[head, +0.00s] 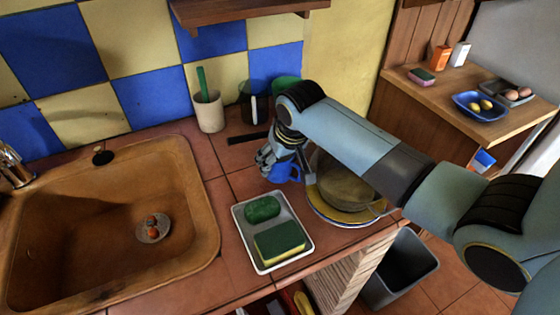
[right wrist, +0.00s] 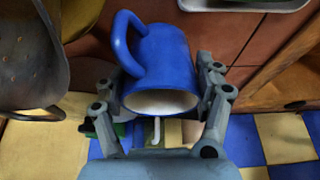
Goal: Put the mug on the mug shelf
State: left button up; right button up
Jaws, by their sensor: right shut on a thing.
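The blue mug (head: 284,173) is at my right gripper (head: 279,160), over the tiled counter beside the pot; the arm hides part of it. In the right wrist view the mug (right wrist: 170,60) sits between the two fingers of the gripper (right wrist: 160,82), which is shut on it. Its handle points to the upper left and its pale inside faces the camera. A wooden shelf (head: 245,10) is on the tiled wall at the top of the head view; its top is mostly out of view. My left gripper is not in view.
A white tray (head: 295,262) with green sponges stands in front. The sink (head: 90,215) is left. A white utensil cup (head: 208,111) and dark items stand by the wall.

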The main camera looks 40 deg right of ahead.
jog(key=shift+f, duration=0.5)
jog(key=o, duration=1.4)
jog(key=shift+f, duration=0.1)
